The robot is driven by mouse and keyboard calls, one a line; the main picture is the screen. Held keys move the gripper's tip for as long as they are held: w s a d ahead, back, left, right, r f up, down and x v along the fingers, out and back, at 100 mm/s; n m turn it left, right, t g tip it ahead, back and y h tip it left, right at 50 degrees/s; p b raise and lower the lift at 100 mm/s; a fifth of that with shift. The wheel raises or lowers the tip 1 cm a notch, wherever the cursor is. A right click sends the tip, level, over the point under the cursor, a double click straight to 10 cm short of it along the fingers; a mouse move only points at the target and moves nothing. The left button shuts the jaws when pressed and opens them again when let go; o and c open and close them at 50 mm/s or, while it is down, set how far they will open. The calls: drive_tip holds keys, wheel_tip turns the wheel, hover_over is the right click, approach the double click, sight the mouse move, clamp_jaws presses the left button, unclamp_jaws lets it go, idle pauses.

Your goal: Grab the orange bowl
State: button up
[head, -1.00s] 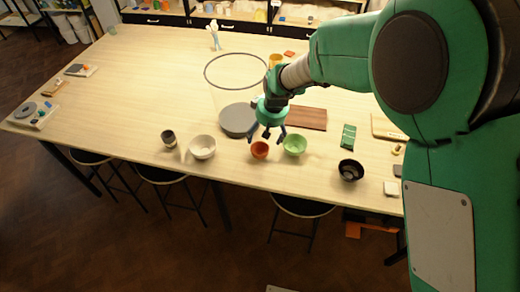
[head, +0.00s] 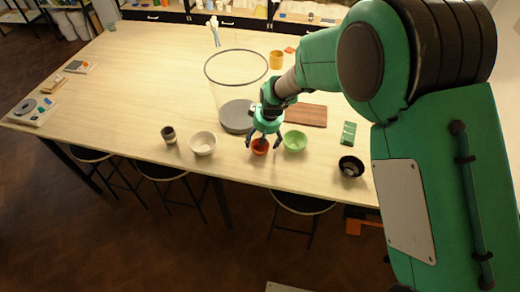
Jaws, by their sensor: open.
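The small orange bowl (head: 260,150) sits on the wooden table near its front edge, between a white bowl on the left and a green bowl on the right. My gripper (head: 262,144) is open and points down directly over the orange bowl, with a finger on either side of it. The gripper covers part of the bowl's rim and inside. I cannot tell whether the fingers touch the bowl.
The green bowl (head: 295,141) stands close on the right and the white bowl (head: 203,144) on the left. A dark cup (head: 169,135) and a black bowl (head: 350,167) stand farther out. A tall clear container (head: 237,62) with a grey base is behind.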

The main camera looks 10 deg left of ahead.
sight(259, 150)
drive_tip(key=shift+x, duration=0.9)
drive_tip(key=shift+x, duration=2.65)
drive_tip(key=shift+d, duration=0.15)
drive_tip(key=c, duration=1.4)
drive_tip(key=shift+o, duration=0.2)
drive_tip(key=shift+r, duration=0.1)
